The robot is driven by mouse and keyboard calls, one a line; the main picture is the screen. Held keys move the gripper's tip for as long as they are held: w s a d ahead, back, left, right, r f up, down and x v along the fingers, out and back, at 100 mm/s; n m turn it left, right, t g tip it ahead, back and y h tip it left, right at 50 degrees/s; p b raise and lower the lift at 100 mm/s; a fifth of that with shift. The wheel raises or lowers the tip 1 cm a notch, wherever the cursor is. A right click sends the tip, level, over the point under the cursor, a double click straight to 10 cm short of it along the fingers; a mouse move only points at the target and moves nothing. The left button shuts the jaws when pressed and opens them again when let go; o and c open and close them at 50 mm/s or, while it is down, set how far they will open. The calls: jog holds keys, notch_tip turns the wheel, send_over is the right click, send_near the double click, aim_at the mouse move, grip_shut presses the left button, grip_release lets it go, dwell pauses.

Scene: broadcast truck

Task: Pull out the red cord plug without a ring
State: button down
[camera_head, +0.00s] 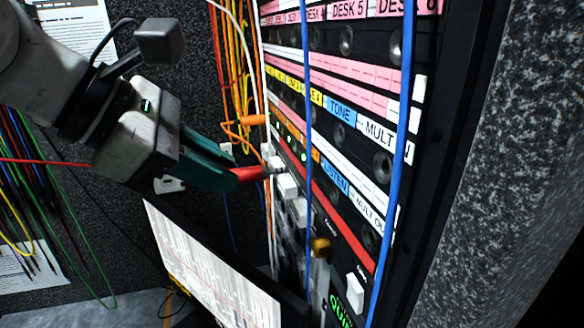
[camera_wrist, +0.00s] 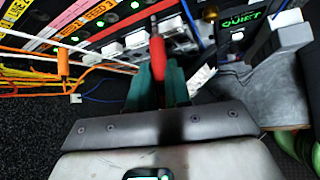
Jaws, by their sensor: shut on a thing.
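The red cord plug (camera_head: 252,174) is at the left edge of the patch panel (camera_head: 345,160), its tip pointing at the panel face. In the wrist view the red plug (camera_wrist: 158,58) stands between the green fingers, with its thin metal tip reaching up to the panel; I cannot tell how deep the tip sits. My gripper (camera_head: 232,180) is shut on the plug's body. The fingers also show in the wrist view (camera_wrist: 158,88). A red cord (camera_head: 45,161) runs out left behind my gripper. No ring shows on the held plug, though the fingers hide part of it.
An orange plug (camera_head: 253,120) with orange cords is just above my gripper. White buttons (camera_head: 288,186) sit close to the right of the plug. Two blue cords (camera_head: 392,180) hang across the panel. A screen (camera_head: 215,270) stands below. Coloured cords hang at left.

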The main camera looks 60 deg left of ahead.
jog(key=shift+s+a, duration=0.15)
jog(key=shift+s, duration=0.3)
jog(key=shift+s+a, duration=0.2)
jog(key=shift+s, duration=0.55)
jog(key=shift+s+a, duration=0.2)
jog(key=shift+s, duration=0.5)
jog(key=shift+s, duration=0.1)
